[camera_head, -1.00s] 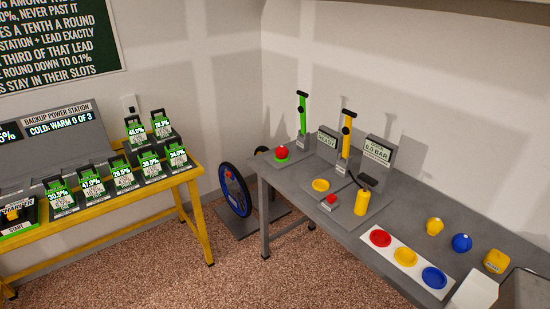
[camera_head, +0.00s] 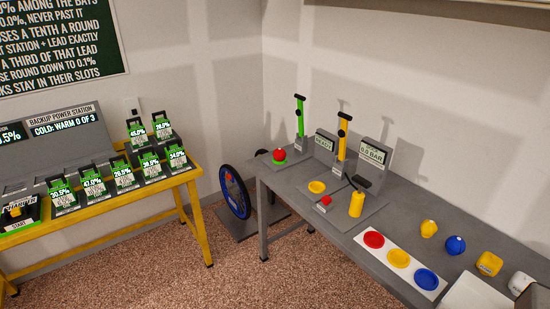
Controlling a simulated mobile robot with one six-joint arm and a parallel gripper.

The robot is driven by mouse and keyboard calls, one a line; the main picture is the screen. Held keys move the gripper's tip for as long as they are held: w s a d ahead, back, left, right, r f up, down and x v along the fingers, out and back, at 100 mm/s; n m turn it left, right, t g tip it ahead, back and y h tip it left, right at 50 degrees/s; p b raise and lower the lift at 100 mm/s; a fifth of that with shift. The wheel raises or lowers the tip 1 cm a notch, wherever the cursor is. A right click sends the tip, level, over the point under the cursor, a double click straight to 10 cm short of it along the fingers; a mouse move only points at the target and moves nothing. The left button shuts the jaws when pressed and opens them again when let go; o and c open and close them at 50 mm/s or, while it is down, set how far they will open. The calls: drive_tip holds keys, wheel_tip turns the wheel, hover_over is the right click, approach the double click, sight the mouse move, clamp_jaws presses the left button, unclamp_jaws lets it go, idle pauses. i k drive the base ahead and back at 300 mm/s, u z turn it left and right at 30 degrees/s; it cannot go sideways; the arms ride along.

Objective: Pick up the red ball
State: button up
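A yellow pump (camera_head: 343,135), display boxes, a yellow cylinder (camera_head: 356,204) and a red button (camera_head: 326,200) stand right of the ball. A white strip with red, yellow and blue discs (camera_head: 398,258) lies nearer.

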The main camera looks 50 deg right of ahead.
sight(280, 154)
drive_tip(key=z, duration=0.1)
drive_tip(key=i, duration=0.95)
drive_tip(key=u, duration=0.1)
